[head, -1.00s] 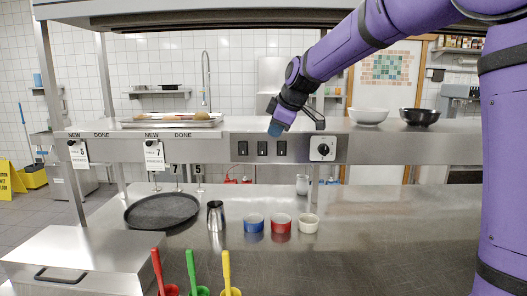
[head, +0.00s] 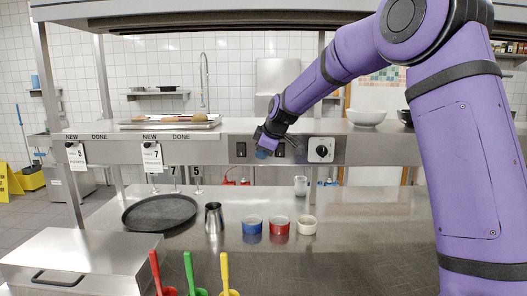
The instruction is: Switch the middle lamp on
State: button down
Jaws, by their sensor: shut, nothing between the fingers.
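A row of dark rocker switches is set in the steel front of the pass shelf. The left switch (head: 241,149) shows clear. The right switch (head: 281,150) shows partly beside my gripper. The middle switch is hidden behind my gripper. My gripper (head: 264,152) is shut and empty, its blue tip at the panel over the middle switch's place. I cannot tell whether it touches. No lamp is seen lit or unlit in this view.
A rotary knob (head: 321,150) on a white plate is right of the switches. Order tickets (head: 152,156) hang at left. A white bowl (head: 366,117) stands on the shelf.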

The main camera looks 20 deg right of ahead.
jog(key=shift+w+d, duration=0.1)
jog(key=shift+w, duration=0.35)
jog(key=shift+w+d, duration=0.1)
jog(key=shift+w+f, duration=0.15)
jog(key=shift+w, duration=0.05)
